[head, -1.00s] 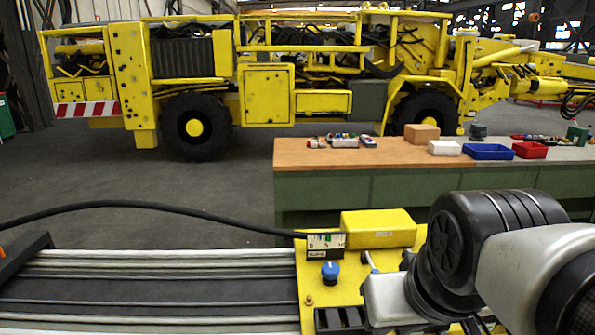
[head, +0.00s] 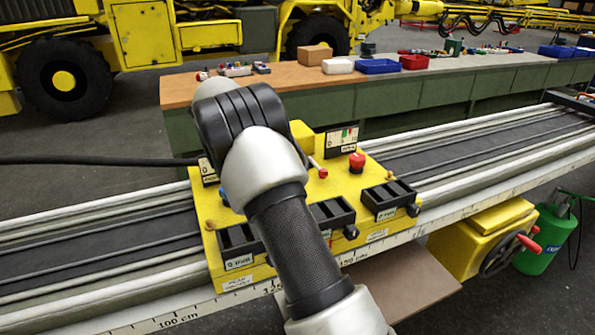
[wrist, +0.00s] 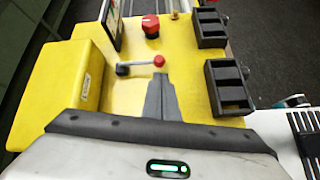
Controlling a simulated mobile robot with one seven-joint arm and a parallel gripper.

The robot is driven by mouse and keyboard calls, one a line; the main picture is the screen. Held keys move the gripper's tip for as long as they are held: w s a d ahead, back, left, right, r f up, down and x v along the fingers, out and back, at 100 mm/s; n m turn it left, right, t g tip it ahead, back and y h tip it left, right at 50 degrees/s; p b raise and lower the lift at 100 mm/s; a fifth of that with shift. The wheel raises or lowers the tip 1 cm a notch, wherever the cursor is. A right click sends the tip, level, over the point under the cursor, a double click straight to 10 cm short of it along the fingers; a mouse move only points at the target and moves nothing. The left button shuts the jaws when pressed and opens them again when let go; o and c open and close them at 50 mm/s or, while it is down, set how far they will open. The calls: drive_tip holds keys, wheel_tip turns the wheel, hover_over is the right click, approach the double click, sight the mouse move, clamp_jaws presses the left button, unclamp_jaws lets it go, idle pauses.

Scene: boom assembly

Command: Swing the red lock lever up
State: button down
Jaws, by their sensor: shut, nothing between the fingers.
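A short grey lever with a red ball tip (wrist: 159,61) lies across the yellow carriage top in the wrist view; it also shows in the head view (head: 322,173). I cannot tell which one is the lock lever. My gripper (wrist: 158,78) is shut and empty, its fingertips just short of the ball-tipped lever in the wrist picture; contact cannot be told. In the head view my arm hides the gripper.
A yellow block (wrist: 60,90) rises left in the wrist view. A green cylinder (head: 548,240) stands below the rail. A workbench (head: 290,85) runs behind.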

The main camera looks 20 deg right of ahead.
sight(317, 166)
drive_tip(key=w+f, duration=0.1)
drive_tip(key=f, duration=0.1)
drive_tip(key=w+f+n+h, duration=0.1)
drive_tip(key=w+f+n, duration=0.1)
drive_tip(key=f, duration=0.1)
drive_tip(key=shift+w+f+h+b, duration=0.3)
drive_tip(key=shift+w+h+b, duration=0.1)
drive_tip(key=shift+d+f+n, duration=0.1)
drive_tip(key=shift+f+n, duration=0.1)
drive_tip(key=shift+n, duration=0.1)
drive_tip(key=x, duration=0.9)
drive_tip(key=shift+d+f+b, duration=0.15)
drive_tip(key=shift+d+b, duration=0.15)
drive_tip(key=shift+b, duration=0.05)
